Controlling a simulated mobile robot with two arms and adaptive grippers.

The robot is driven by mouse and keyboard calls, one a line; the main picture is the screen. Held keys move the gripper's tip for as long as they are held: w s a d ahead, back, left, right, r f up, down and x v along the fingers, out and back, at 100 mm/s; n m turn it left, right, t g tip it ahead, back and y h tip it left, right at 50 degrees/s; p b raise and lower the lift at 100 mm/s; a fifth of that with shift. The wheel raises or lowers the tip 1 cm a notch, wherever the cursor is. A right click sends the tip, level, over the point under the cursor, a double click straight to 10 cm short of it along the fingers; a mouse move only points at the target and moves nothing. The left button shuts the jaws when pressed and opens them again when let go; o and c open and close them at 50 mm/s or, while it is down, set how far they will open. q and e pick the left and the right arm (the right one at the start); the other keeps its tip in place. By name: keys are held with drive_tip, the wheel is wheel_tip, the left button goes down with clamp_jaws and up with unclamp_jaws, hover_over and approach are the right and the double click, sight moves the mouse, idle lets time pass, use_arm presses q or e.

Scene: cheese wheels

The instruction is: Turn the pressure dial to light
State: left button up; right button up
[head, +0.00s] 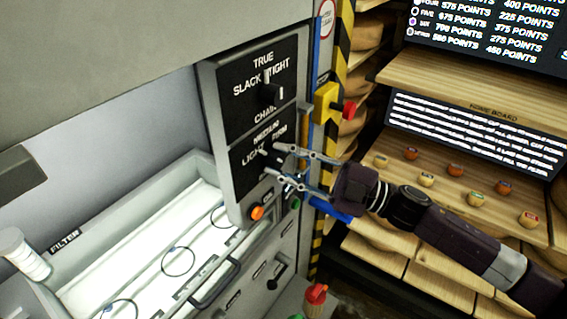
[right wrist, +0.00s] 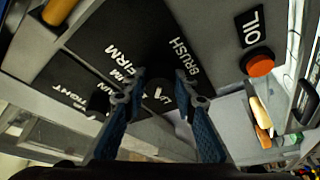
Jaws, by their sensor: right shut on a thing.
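The pressure dial (head: 275,158) is on the lower black panel (head: 247,180) of the grey machine, with the labels LIGHT, MEDIUM and FIRM around it. My right gripper (head: 272,161) reaches in from the right with one finger on each side of the dial and is shut on it. In the right wrist view, my right gripper (right wrist: 160,82) has its two blue fingers at the dial (right wrist: 158,100), which is partly hidden in shadow. I cannot tell which label the dial points to. My left gripper is not in view.
Another dark knob (head: 268,92) sits above, on the panel marked SLACK and TIGHT. An orange button (head: 257,213) and a green button (head: 295,204) are below. A yellow box with a red button (head: 349,109) is at the right. Wooden shelves (head: 460,90) stand behind my arm.

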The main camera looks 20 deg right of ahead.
drive_tip(key=shift+n, duration=0.5)
drive_tip(key=o, duration=1.1)
drive_tip(key=shift+s+d+f, duration=0.25)
drive_tip(key=shift+s+d, duration=0.05)
drive_tip(key=shift+d, duration=0.2)
drive_tip(key=v, duration=1)
drive_tip(key=shift+s+d+r, duration=0.1)
drive_tip(key=shift+s+d, duration=0.05)
drive_tip(key=shift+d, duration=0.25)
